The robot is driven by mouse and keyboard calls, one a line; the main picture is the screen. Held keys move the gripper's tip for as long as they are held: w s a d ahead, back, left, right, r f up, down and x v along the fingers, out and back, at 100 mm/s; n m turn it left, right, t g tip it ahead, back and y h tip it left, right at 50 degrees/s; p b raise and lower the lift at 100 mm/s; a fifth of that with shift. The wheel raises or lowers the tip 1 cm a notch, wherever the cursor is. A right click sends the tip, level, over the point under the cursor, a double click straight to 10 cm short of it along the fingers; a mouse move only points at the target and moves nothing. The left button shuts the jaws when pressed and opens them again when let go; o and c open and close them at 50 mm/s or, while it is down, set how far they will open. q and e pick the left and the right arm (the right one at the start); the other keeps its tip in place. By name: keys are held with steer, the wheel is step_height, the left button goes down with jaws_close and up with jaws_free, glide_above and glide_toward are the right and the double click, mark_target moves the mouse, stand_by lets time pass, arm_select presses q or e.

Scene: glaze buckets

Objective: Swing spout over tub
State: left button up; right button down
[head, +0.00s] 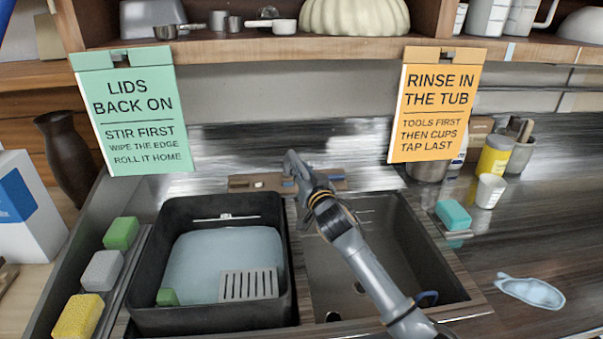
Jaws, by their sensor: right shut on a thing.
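The black tub (140,235) stands in the left basin. It holds pale bluish water, a grey slotted rack (249,285) and a small green block (167,297). The grey spout (292,163) shows at the back of the sink, just right of the tub's back right corner. My right gripper (313,194) reaches in from the lower right across the right basin and is shut on the spout. The gripper and arm hide part of the spout, so its full direction is unclear. My left gripper is out of view.
The empty right basin (405,250) lies under my right arm. Green, grey and yellow sponges (102,270) line the left edge. Two hanging signs flank the back.

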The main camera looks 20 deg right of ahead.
steer(key=c, duration=1.3)
jaws_free()
steer(key=shift+r, duration=0.2)
steer(key=shift+o, duration=0.7)
steer(key=shift+f, duration=0.15)
steer(key=s+a, duration=0.1)
steer(key=s, duration=1.1)
steer(key=shift+a, duration=0.1)
